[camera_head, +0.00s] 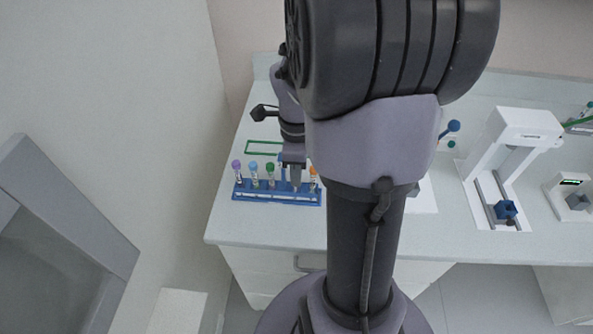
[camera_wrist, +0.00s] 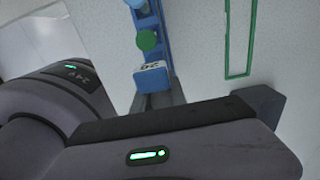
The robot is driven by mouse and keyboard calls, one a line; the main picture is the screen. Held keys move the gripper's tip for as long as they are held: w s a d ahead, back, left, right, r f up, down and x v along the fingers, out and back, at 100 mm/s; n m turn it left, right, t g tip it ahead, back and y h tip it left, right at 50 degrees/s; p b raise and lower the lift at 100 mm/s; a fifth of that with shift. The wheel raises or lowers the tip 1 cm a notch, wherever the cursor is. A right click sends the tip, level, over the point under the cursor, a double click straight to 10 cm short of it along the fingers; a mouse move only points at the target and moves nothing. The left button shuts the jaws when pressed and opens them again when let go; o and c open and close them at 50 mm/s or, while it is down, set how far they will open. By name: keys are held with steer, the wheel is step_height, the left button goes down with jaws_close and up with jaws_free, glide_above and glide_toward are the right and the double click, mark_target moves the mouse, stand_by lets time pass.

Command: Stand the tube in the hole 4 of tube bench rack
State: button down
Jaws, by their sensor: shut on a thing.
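The blue tube bench rack (camera_head: 278,198) stands near the left end of the bench and holds several capped tubes. My gripper (camera_head: 295,182) is low over the right half of the rack, just left of the orange-capped tube (camera_head: 313,171). In the wrist view my gripper (camera_wrist: 158,100) is shut at a tube whose squarish blue cap with a white, marked top (camera_wrist: 152,72) shows between the jaws. The tube's body is hidden below. It is in line with the rack's row; I cannot tell how deep it sits in a hole.
Purple (camera_head: 237,164), light blue (camera_head: 253,165) and green (camera_head: 270,167) caps stand to the left in the rack. The green cap also shows in the wrist view (camera_wrist: 147,40), close to the held tube. A green rectangular outline (camera_head: 263,147) lies behind. White devices (camera_head: 512,150) stand to the right.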

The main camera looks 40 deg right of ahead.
steer(key=shift+f, duration=0.3)
steer(key=c, duration=1.3)
jaws_free()
steer(key=shift+o, duration=0.2)
step_height(320, 180, up, 18)
steer(key=p, duration=0.6)
steer(key=shift+f+p, duration=0.2)
steer(key=shift+p, duration=0.15)
